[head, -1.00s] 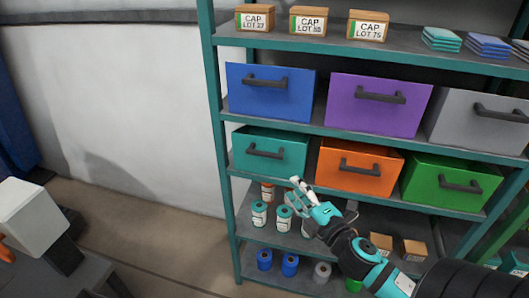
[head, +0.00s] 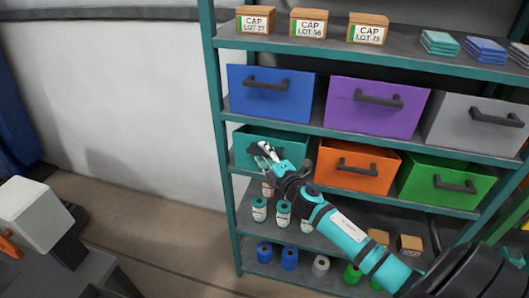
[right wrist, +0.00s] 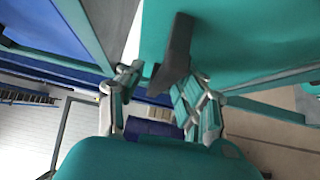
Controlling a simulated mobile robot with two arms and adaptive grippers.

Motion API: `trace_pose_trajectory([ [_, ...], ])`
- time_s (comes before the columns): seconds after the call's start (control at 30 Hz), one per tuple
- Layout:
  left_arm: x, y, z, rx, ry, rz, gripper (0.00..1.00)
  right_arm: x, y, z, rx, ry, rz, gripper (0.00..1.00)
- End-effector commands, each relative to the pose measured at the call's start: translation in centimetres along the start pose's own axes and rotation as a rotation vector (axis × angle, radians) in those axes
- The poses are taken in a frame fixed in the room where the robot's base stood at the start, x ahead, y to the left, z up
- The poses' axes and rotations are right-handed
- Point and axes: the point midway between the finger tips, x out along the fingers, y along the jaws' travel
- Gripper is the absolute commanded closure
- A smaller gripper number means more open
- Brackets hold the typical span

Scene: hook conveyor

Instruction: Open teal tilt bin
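The teal tilt bin (head: 244,137) sits on the middle shelf, at its left end, and looks closed. My right gripper (head: 263,153) is in front of it and covers most of its dark handle. In the right wrist view the handle (right wrist: 176,50) reaches down between the two spread fingers (right wrist: 155,85) of my right gripper, beside the teal bin front (right wrist: 235,40). The fingers look open, with no clear grip on the handle; whether one touches it I cannot tell. My left gripper is not in view.
An orange bin (head: 352,180) stands just right of the teal one, then a green bin (head: 440,198). Blue (head: 262,105) and purple (head: 372,125) bins are above. Teal-and-white bottles (head: 284,208) stand below my gripper. A green shelf post (head: 219,130) is close on the left.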

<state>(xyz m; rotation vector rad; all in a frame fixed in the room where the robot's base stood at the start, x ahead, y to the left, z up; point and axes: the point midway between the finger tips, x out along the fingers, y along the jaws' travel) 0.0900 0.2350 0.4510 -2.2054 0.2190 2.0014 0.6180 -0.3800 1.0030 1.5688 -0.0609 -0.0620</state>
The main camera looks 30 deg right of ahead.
Motion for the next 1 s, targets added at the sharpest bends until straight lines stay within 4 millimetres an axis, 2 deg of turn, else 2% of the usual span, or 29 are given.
trace_pose_trajectory([
  [0.27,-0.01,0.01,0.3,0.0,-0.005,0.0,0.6,0.21,-0.01,-0.02,0.001,0.0,0.0,0.63],
  [0.57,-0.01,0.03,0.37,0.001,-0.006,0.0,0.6,0.18,-0.02,-0.01,0.001,0.0,0.0,1.0],
  [1.0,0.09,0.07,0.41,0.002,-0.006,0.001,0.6,0.21,-0.06,-0.02,0.001,0.0,0.001,1.0],
])
